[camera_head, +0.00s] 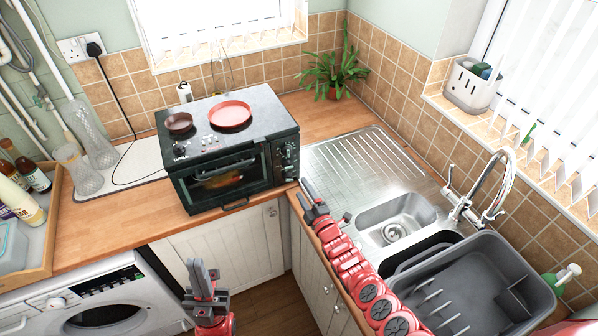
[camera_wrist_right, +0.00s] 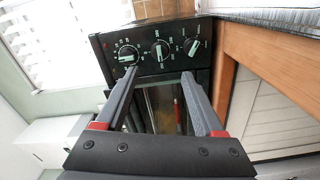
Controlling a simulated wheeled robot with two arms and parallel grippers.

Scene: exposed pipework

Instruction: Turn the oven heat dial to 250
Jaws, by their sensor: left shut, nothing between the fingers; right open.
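The black mini oven (camera_head: 228,150) stands on the wooden counter. Its control panel, on the right of its front, bears three dials: one (camera_wrist_right: 126,55) at the left in the right wrist view, a middle one (camera_wrist_right: 160,50) and a right one (camera_wrist_right: 192,46). Their printed numbers are too small to read, so I cannot tell which is the heat dial. My right gripper (camera_head: 304,190) is open and empty, just short of the panel; in the right wrist view its fingertips (camera_wrist_right: 159,76) lie below the dials, apart from them. My left gripper (camera_head: 202,278) is shut and empty, low before the cupboard.
The steel sink (camera_head: 398,215) and a grey dish rack (camera_head: 480,290) lie to the right. A washing machine (camera_head: 90,300) and a bottle tray (camera_head: 45,225) are at left. The floor between the cupboards is clear.

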